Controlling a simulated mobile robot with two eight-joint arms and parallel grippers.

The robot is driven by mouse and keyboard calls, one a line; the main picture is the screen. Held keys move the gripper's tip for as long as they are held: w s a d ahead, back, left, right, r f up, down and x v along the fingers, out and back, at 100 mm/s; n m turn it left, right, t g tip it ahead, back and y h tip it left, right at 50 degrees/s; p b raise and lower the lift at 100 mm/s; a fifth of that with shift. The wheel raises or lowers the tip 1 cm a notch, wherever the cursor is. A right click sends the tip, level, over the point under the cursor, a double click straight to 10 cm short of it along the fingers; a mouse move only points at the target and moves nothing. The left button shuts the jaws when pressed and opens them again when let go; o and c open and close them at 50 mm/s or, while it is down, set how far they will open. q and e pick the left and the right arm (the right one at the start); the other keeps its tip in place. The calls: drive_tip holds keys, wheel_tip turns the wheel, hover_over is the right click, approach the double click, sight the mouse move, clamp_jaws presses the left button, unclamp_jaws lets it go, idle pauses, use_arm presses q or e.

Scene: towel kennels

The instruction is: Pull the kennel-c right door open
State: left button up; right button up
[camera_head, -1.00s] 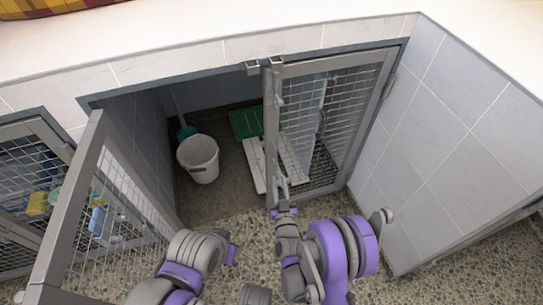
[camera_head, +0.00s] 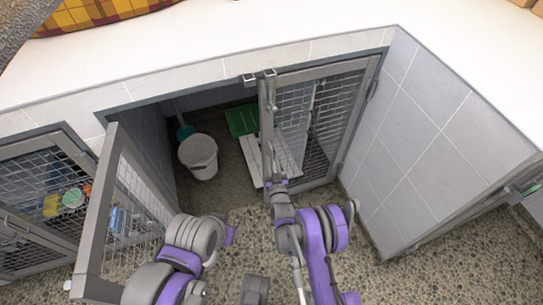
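The kennel's right door (camera_head: 322,120) is a grey metal frame with wire mesh, and it looks slightly ajar at its left edge. My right gripper (camera_head: 277,186) is at the lower left edge of this door, by its upright and handle. Its fingers are too small to tell whether they are shut on the handle. The left door (camera_head: 105,210) stands swung open towards me. My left arm is in front of it at the lower middle, and the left gripper (camera_head: 231,235) is partly hidden and away from the right door.
A tiled wall (camera_head: 430,140) stands right of the door. Pebbled floor (camera_head: 400,275) is free in front.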

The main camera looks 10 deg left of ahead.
drive_tip(key=shift+x, duration=1)
clamp_jaws()
idle(0.8)
